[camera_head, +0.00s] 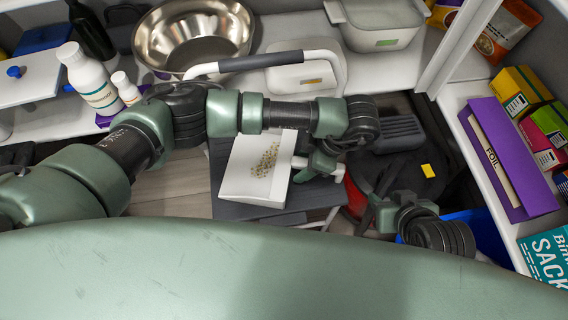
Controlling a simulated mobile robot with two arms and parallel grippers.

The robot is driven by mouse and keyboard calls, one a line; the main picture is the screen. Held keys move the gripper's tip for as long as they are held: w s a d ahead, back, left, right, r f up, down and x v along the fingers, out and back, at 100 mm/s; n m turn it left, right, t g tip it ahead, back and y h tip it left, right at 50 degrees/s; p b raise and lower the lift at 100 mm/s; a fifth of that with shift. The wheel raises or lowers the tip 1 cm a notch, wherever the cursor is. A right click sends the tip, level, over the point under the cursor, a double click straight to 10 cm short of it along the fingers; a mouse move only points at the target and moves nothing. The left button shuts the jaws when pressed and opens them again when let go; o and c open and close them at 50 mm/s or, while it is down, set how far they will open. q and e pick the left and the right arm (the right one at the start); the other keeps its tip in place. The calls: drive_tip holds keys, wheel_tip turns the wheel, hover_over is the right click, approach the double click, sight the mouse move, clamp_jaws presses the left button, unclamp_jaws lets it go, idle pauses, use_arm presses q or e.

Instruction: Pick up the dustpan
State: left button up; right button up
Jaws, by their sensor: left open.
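The dustpan (238,182) is a white pan with a scatter of small yellow-brown bits in it. It lies on a dark grey surface (305,199) below the shelf, and its handle side points right. My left arm reaches across the picture from the left. My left gripper (305,174) is open at the right side of the dustpan, close to its handle. My own arm partly covers the handle, and I cannot tell whether the fingers touch it. My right gripper (374,208) is lower right, apart from the dustpan; its fingers are dark and small, so their opening is unclear.
A purple foil box (507,160) is on the right shelf. A black and red item (400,170) lies right of the dustpan. Wooden floor (165,190) shows left.

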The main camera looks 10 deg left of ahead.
use_arm(q)
clamp_jaws()
drive_tip(key=shift+r, duration=0.1)
